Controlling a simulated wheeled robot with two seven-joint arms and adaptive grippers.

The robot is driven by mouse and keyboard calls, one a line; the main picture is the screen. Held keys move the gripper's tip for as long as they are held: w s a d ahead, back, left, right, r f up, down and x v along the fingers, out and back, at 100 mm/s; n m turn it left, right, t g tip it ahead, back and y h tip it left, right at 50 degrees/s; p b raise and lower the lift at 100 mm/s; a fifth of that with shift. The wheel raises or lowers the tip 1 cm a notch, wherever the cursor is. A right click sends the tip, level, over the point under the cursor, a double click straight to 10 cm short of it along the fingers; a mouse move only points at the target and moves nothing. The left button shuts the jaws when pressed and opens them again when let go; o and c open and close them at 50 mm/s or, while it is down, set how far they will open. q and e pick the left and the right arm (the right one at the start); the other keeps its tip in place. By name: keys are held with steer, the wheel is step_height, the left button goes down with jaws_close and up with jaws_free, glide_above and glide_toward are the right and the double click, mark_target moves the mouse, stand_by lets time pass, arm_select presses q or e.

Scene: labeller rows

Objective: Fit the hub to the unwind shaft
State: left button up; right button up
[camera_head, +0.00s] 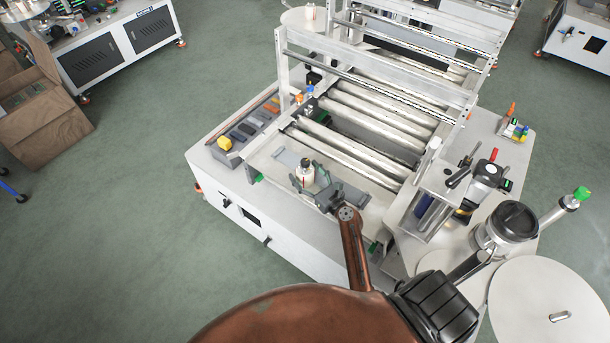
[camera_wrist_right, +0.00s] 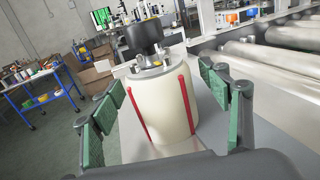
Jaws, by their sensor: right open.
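The hub (camera_head: 306,173) is a cream cylinder with a black knob on top. It stands upright on the machine's pale deck. In the right wrist view the hub (camera_wrist_right: 160,108) shows red strips down its side and a metal plate under the knob. My right gripper (camera_head: 309,181) is open, with its green-padded fingers on either side of the hub. Gaps show between pads and hub in the wrist view. A large white disc (camera_head: 528,290) with a small metal fitting lies at the lower right; I cannot tell whether this is the unwind shaft. My left gripper is not in view.
Metal rollers (camera_head: 372,125) and a white frame (camera_head: 375,78) stand just behind the hub. A grey tool tray (camera_head: 245,130) with a yellow item lies to the left. A motor-like unit (camera_head: 487,178) stands at right. Green floor is open at left.

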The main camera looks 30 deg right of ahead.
steer(key=shift+c, duration=0.2)
steer(key=c, duration=1.5)
steer(key=shift+r, duration=0.1)
steer(key=shift+c, duration=0.2)
